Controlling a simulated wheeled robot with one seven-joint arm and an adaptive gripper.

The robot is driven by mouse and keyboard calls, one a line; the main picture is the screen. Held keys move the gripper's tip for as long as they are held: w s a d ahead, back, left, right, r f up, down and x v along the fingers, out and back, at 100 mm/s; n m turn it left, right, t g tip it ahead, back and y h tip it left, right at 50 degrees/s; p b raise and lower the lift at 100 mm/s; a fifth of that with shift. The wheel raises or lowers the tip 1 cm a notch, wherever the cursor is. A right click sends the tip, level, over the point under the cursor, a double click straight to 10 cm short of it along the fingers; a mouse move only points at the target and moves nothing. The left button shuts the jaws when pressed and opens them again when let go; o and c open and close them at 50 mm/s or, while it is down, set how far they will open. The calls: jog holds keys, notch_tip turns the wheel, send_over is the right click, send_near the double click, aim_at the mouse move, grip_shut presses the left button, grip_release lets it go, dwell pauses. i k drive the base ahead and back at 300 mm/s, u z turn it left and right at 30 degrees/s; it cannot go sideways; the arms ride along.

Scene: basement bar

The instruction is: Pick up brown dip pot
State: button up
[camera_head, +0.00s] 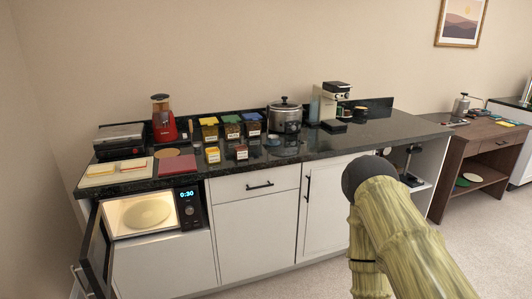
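No brown dip pot can be made out with certainty at this size. A small brownish jar with a pale label (241,153) stands near the front edge of the black counter (330,141), left of the pot-shaped cooker. A small dark cup-like thing (361,112) stands right of the coffee machine; its kind is too small to tell. My arm rises from the lower right in front of the cabinet. Its dark rounded joint is well short of these things in the picture, and my gripper's fingers do not show.
A microwave (190,208) stands with its door (96,256) swung open at lower left. On the counter are a red blender (163,120), several food bins (231,128), a steel cooker (285,117) and a coffee machine (334,104). The counter's right part is mostly clear.

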aim_at(241, 151)
jog(key=i, duration=1.15)
jog(key=u, duration=0.9)
